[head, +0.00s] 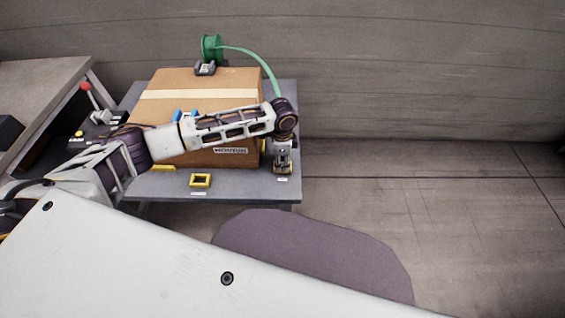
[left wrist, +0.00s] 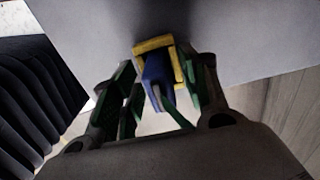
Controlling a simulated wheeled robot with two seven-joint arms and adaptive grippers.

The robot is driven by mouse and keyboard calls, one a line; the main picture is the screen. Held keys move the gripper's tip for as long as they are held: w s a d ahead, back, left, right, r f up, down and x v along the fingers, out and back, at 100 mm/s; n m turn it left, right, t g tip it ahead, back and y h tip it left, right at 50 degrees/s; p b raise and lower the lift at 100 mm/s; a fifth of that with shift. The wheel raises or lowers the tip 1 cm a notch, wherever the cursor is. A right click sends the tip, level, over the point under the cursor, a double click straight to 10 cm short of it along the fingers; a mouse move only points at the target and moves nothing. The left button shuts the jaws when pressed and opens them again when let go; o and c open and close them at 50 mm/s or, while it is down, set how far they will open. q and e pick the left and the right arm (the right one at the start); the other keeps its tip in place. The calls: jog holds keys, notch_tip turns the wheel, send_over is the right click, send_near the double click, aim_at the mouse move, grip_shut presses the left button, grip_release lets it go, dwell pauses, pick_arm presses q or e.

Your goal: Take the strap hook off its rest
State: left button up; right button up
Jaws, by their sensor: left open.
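The strap hook (left wrist: 157,73) is blue and sits in the left wrist view against a yellow rest (left wrist: 154,43) at the grey table's edge. A green strap (left wrist: 176,112) runs from the hook toward the camera. My left gripper (left wrist: 165,72) is open, with one finger on each side of the hook; I cannot tell whether they touch it. In the head view, my left gripper (head: 283,160) points down at the table's front right corner and hides the hook. My right gripper is not in view.
A cardboard box (head: 170,81) fills much of the table (head: 240,189). A green reel (head: 211,47) stands behind it, its strap (head: 262,62) arching right. An empty yellow frame (head: 200,181) lies in front. A red-knobbed lever (head: 87,87) is at left. The floor right is clear.

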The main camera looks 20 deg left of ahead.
pick_arm(q)
grip_shut()
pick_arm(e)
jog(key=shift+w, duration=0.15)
pick_arm(q)
jog(key=shift+r, duration=0.15)
jog(key=shift+r, duration=0.55)
notch_tip(320, 180, up, 7)
jog(key=shift+r+p, duration=0.1)
jog(key=shift+p, duration=0.85)
jog(key=shift+r, duration=0.75)
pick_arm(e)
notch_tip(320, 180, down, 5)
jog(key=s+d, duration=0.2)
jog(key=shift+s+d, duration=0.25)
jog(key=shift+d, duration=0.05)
